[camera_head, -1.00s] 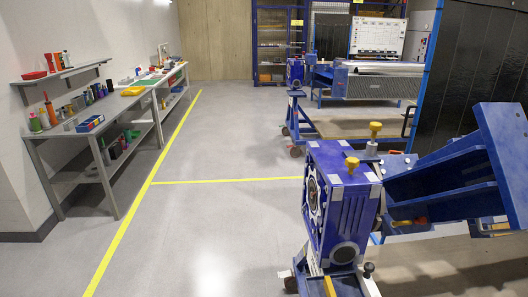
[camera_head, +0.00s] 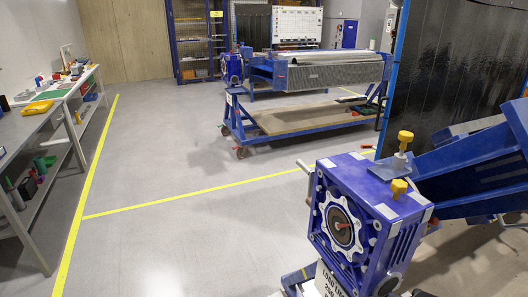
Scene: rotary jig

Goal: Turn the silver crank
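A blue gearbox (camera_head: 362,184) of a rotary jig stands at the lower right, close to me. Its front face shows a round hub (camera_head: 342,226) with a dark centre and a reddish pointer. A short pale silver rod (camera_head: 304,167) sticks out at the gearbox's upper left; it may be the crank, and most of it is hidden behind the housing. Two yellow knobs (camera_head: 405,137) sit on top. Neither of my grippers is in view.
A workbench (camera_head: 40,120) with tools runs along the left. The grey floor (camera_head: 170,230) between is clear, crossed by yellow lines.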

